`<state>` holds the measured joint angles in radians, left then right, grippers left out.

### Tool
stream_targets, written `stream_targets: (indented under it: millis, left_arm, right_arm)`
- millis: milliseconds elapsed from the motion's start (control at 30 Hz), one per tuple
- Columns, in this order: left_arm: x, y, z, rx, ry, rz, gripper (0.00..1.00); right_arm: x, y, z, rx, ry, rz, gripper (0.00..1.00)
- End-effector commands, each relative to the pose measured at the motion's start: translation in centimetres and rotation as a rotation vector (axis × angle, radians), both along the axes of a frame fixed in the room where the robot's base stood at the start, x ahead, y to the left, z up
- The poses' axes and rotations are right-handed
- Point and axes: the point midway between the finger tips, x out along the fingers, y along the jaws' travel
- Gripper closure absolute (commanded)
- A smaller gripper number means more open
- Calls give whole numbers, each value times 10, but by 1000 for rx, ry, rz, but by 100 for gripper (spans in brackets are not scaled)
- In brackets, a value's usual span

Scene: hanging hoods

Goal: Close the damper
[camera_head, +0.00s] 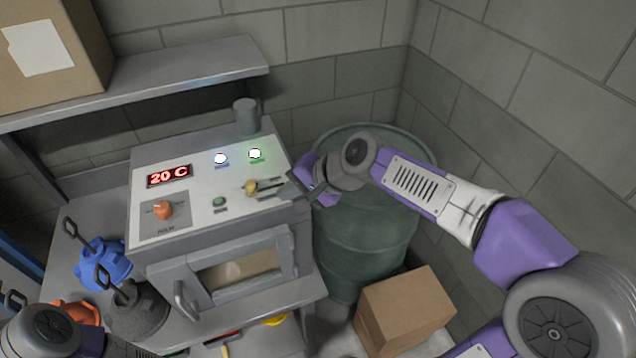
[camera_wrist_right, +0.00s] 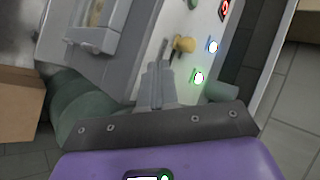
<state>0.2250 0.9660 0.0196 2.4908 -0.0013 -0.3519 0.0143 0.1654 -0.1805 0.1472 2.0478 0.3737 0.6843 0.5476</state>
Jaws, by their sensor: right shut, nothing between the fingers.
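A lever with a yellow knob (camera_head: 250,187) sits on the white control panel of the grey oven (camera_head: 215,185); it looks like the damper control. The knob also shows in the right wrist view (camera_wrist_right: 184,44), beside a dark slot. My right gripper (camera_head: 291,184) is shut and empty at the panel's right edge, to the right of the knob and apart from it. In the right wrist view its closed fingers (camera_wrist_right: 155,72) point toward the panel just below the knob. Part of my left arm shows at the lower left, but its gripper is out of view.
A green drum (camera_head: 365,245) stands right of the oven, under my right arm. A cardboard box (camera_head: 405,310) is on the floor. Blue (camera_head: 105,265), grey (camera_head: 138,312) and orange (camera_head: 78,312) hoods with loop handles are at the left. A shelf (camera_head: 190,82) is behind.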

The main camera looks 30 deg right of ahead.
Motion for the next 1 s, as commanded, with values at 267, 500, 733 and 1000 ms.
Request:
stream_targets:
  millis: [267,500,733,1000]
  left_arm:
    - [1,0,7,0,-2,1,41]
    - [1,0,8,0,-2,1,41]
    - [1,0,8,0,-2,1,41]
    - [1,0,8,0,-2,1,41]
  right_arm:
    - [-33,-28,44,0,-5,-4,100]
    - [-45,-37,56,0,-3,-2,100]
    - [-45,-37,56,-1,0,-1,100]
    - [-45,-37,56,0,-1,-1,100]
